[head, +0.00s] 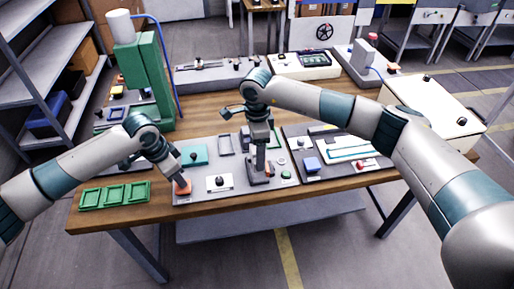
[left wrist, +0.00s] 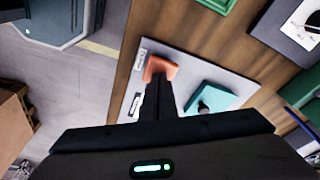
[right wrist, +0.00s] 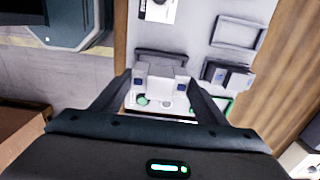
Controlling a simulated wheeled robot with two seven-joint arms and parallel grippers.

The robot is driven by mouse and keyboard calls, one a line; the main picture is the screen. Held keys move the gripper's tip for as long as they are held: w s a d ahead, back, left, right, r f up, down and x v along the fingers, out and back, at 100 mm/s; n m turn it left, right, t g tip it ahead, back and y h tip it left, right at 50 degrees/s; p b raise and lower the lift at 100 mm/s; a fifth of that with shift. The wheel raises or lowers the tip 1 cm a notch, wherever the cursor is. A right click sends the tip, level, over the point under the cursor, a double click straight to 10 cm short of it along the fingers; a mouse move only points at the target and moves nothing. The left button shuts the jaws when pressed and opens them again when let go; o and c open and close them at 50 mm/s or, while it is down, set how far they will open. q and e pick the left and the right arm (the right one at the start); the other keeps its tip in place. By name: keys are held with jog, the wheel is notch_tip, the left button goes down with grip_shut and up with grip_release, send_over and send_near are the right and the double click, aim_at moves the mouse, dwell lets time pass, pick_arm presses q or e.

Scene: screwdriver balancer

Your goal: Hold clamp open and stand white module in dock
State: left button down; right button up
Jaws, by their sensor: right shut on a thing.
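An orange pad (head: 183,187) lies at the left front of the grey board (head: 206,197). My left gripper (head: 183,186) comes down onto it with its fingers together. In the left wrist view the fingertips overlap the orange pad (left wrist: 158,67); I cannot tell how hard they press. My right gripper (head: 258,175) points down over the right part of the board. In the right wrist view its fingers stand wide on both sides of a white module (right wrist: 160,88) with blue squares and hold it. A grey frame (right wrist: 161,57) lies beside the module. I cannot tell whether the module is seated.
A teal block (head: 194,154) and a white card with a black knob (head: 218,183) lie on the board. Green trays (head: 114,195) lie at the left front. A second panel (head: 330,150) is at right. A green press (head: 145,70) stands behind.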

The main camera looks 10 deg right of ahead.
jog(key=shift+f, duration=1.15)
jog(key=shift+f, duration=1.35)
dwell(0.4)
jog(key=o, duration=1.2)
jog(key=shift+o, duration=0.2)
notch_tip(320, 180, up, 12)
jog(key=shift+r, duration=0.1)
jog(key=shift+r, duration=2.95)
